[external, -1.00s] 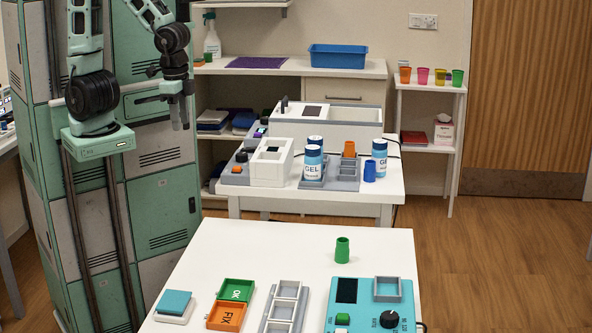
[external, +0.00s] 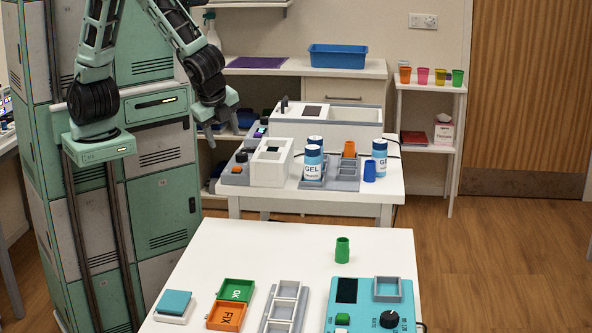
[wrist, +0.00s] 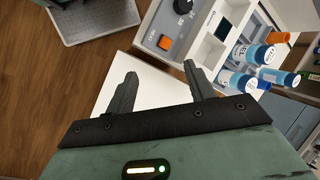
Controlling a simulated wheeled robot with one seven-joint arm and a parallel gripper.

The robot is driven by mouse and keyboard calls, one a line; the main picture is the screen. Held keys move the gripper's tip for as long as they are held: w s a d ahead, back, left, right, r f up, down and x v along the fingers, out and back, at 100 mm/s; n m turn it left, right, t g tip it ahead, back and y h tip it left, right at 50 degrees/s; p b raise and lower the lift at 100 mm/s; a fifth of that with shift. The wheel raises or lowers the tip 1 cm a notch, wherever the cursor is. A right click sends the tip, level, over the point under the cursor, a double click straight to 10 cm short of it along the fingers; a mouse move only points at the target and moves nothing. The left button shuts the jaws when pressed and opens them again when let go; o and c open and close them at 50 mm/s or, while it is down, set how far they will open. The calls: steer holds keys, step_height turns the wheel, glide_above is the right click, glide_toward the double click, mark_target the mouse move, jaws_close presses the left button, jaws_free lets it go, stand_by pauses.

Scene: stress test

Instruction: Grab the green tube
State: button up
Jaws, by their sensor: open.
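The green tube (external: 342,250) stands upright and alone on the near white table (external: 290,245), towards its far right corner. My gripper (external: 217,132) is well up and to the left of it in the external view, left of the back table's devices. In the wrist view my gripper (wrist: 160,70) has its two fingers spread apart, with nothing between them. I cannot make out the green tube in the wrist view.
The near table also holds a green OK tray (external: 236,289), an orange FIX tray (external: 226,317), a grey rack (external: 284,308) and a teal device (external: 372,308). GEL bottles (external: 312,163), a blue tube (external: 369,172) and an orange tube (external: 348,149) are on the back table.

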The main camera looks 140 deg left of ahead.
steer(key=w+a+f+m+y, duration=0.25)
steer(key=w+f+m, duration=0.2)
steer(key=w, duration=0.45)
steer(key=m+t+y+b, duration=0.3)
steer(key=m+t+y, duration=0.3)
steer(key=m, duration=0.9)
glide_toward(337, 245)
steer(key=shift+g+y, duration=0.45)
steer(key=shift+g, duration=0.05)
steer(key=p+x, duration=0.1)
steer(key=x, duration=0.2)
steer(key=p+x, duration=0.2)
steer(key=x, duration=0.2)
steer(key=shift+w+f, duration=0.15)
steer(key=shift+w, duration=0.1)
steer(key=p+x, duration=0.1)
steer(key=x, duration=0.3)
steer(key=shift+w+a+f, duration=0.1)
steer(key=shift+f, duration=0.15)
steer(key=shift+c, duration=0.3)
steer(key=c, duration=1)
